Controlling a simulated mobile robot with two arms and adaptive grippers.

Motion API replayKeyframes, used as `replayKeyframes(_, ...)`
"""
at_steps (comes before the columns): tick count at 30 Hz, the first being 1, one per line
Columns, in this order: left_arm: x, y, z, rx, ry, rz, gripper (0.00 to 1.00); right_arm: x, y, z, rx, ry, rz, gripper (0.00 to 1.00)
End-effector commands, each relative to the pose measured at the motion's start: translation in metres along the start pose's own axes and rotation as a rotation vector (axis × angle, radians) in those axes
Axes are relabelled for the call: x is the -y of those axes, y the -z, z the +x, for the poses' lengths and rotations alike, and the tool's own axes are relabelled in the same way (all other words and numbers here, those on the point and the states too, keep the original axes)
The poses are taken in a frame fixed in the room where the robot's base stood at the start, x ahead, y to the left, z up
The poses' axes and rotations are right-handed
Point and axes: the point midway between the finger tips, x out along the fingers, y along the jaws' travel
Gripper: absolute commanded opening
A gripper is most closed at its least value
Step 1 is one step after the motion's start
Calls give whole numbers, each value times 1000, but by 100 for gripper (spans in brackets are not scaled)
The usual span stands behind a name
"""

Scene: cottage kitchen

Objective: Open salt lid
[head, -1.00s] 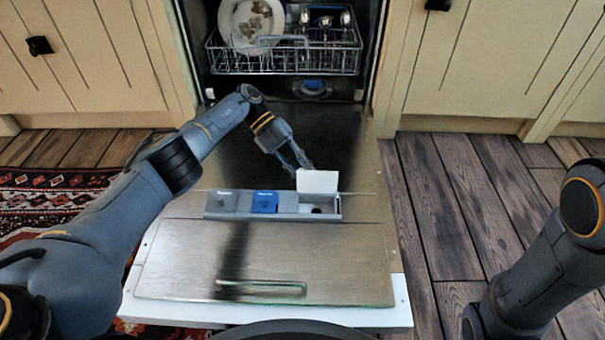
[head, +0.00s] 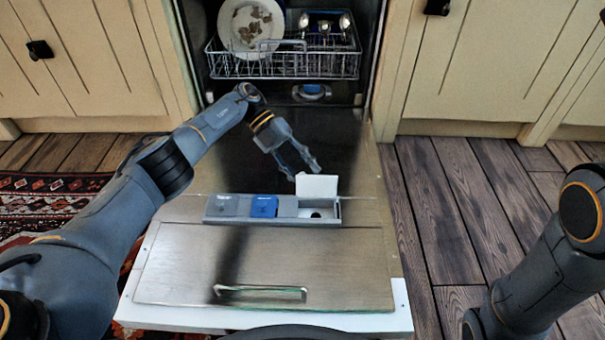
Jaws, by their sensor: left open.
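The salt lid (head: 317,186) is a white flap standing up at the right end of the grey dispenser strip (head: 230,207) on the lowered dishwasher door. A blue lid (head: 263,206) in the middle and a grey lid at the left end are shut. My left gripper (head: 304,176) is open just behind and left of the raised lid; I cannot tell whether a finger touches it. My right arm shows at the right edge, but its gripper is out of view.
The dishwasher door (head: 330,259) lies flat with a handle (head: 260,292) near its front edge. A wire rack (head: 285,62) with a dirty plate (head: 252,28) and several glasses or utensils stands inside. Wooden floor (head: 450,200) is clear at the right; a patterned rug (head: 40,205) lies left.

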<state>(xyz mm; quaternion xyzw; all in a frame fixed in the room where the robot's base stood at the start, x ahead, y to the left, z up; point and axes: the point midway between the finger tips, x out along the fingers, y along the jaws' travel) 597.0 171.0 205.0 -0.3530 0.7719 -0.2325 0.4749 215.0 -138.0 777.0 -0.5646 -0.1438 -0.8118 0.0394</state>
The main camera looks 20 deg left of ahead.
Motion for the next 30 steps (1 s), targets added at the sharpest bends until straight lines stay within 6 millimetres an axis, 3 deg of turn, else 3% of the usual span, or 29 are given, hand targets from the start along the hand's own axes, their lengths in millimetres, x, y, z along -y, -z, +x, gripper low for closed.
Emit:
replayKeyframes(12, 55, 33, -42, 0, 5, 9, 42, 0, 1, 1, -2, 1, 0, 40)
replayKeyframes(30, 63, 41, -55, 0, 2, 6, 42, -1, -1, 7, -3, 2, 0, 40)
